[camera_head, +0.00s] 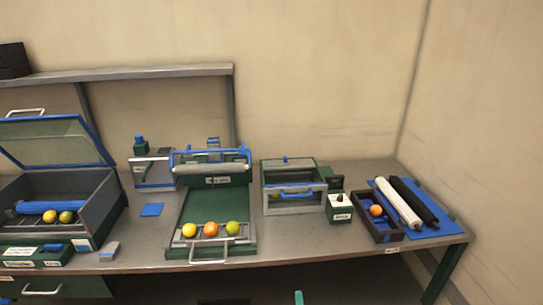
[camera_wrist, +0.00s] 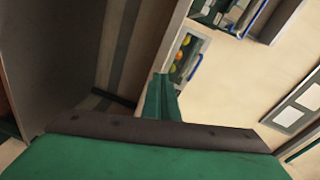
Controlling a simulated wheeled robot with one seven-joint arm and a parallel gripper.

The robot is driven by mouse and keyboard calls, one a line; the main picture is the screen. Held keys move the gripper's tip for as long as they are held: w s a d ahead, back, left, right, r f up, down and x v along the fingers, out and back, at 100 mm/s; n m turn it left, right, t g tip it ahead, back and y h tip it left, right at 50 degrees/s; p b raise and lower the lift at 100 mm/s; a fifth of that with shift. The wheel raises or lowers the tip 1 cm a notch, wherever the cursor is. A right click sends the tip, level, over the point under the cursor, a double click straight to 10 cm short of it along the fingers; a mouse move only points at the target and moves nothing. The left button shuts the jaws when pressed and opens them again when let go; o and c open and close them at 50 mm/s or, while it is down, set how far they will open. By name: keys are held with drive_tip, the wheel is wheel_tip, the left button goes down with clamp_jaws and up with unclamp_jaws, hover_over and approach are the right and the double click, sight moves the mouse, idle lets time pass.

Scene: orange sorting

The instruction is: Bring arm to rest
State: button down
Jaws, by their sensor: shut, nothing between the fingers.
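My gripper (camera_wrist: 160,98) shows in the wrist view as green fingers, shut and empty, away from the table. In the head view only a small green tip, likely of my gripper, shows at the bottom edge, below the table front. The table (camera_head: 330,240) stands ahead with the sorting gear on it. Three fruits, yellow, orange and green (camera_head: 231,228), sit in a row in the green tray (camera_head: 213,200). An orange (camera_head: 376,210) lies in a dark box (camera_head: 386,233) at the right. Two yellowish fruits (camera_head: 66,217) lie in the open-lidded box (camera_head: 93,205) at the left.
A grey box with a blue handle (camera_head: 297,193) and a small green box (camera_head: 339,208) stand right of the tray. A white roller (camera_head: 398,203) and a black roller (camera_head: 414,201) lie on a blue mat. A shelf (camera_head: 150,72) runs along the back wall.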

drive_tip(key=s+a+f+n+g+h, duration=0.1)
drive_tip(key=s+a+f+n, duration=0.15)
drive_tip(key=s, duration=0.85)
drive_tip(key=s+a+f+n, duration=0.2)
drive_tip(key=s+f+n, duration=0.1)
drive_tip(key=s, duration=0.8)
drive_tip(key=s+a+r+n, duration=0.2)
drive_tip(key=s+r+n, duration=0.2)
drive_tip(key=s, duration=0.5)
drive_tip(key=s+a+r+n, duration=0.2)
drive_tip(key=s+r+n, duration=0.3)
drive_tip(key=s, duration=0.5)
drive_tip(key=shift+s+a+r+g+y, duration=0.2)
drive_tip(key=shift+s+r+g+y, duration=0.15)
drive_tip(key=shift+r, duration=0.45)
drive_tip(key=shift+w+n, duration=0.1)
drive_tip(key=shift+n, duration=0.15)
